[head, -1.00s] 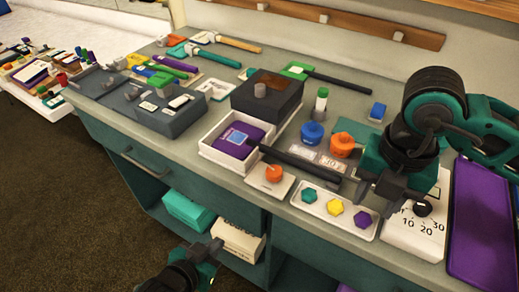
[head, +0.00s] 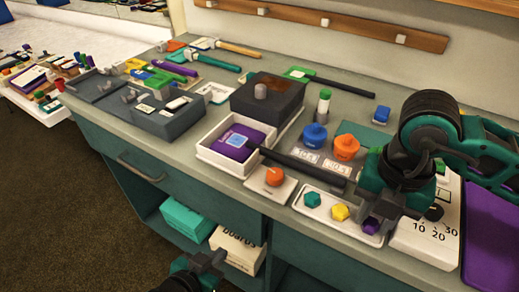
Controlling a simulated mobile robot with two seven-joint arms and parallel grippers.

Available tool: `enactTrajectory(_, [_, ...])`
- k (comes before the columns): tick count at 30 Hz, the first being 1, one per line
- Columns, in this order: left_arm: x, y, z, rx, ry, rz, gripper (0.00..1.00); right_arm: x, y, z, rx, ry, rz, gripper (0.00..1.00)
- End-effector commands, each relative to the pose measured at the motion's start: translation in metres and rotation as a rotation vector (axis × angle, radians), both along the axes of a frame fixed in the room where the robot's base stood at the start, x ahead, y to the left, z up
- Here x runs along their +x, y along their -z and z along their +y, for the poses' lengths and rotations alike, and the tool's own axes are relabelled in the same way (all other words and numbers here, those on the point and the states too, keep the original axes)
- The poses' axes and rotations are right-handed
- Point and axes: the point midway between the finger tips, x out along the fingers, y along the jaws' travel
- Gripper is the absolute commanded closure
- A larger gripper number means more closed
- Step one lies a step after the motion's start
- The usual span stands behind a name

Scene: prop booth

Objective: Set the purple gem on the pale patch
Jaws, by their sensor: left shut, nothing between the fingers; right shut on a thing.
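The purple gem (head: 371,226) is at the right end of a white tray (head: 325,222), with a teal gem (head: 312,200) and a yellow gem (head: 340,212) to its left. My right gripper (head: 377,214) is shut on the purple gem from above and hides part of it. I cannot see a gap between the gem and the tray. My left gripper (head: 208,260) is shut and empty, low in front of the bench. I cannot tell which surface is the pale patch; pale labels (head: 308,156) lie before the bottles.
An orange knob (head: 274,176) on a white plate stands left of the gem tray. A dark bar (head: 303,166) lies behind it. A blue bottle (head: 314,135) and an orange bottle (head: 345,147) stand behind. A numbered white board (head: 425,238) and a purple tray (head: 490,240) are at right.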

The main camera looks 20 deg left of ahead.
Motion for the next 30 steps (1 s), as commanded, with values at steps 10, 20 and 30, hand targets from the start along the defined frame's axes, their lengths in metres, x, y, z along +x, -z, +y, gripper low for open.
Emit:
enactTrajectory(10, [-0.004, -0.005, 0.002, 0.004, -0.003, 0.011, 1.0, 0.0, -0.014, 0.0, 0.001, 0.0, 0.0, 0.87])
enactTrajectory(20, [-0.004, -0.017, 0.002, 0.004, -0.003, 0.013, 1.0, 0.0, -0.034, 0.0, 0.0, 0.0, -0.001, 0.87])
enactTrajectory(30, [-0.004, -0.029, 0.002, 0.004, -0.002, 0.012, 1.0, 0.0, -0.054, 0.0, 0.001, -0.001, 0.0, 0.87])
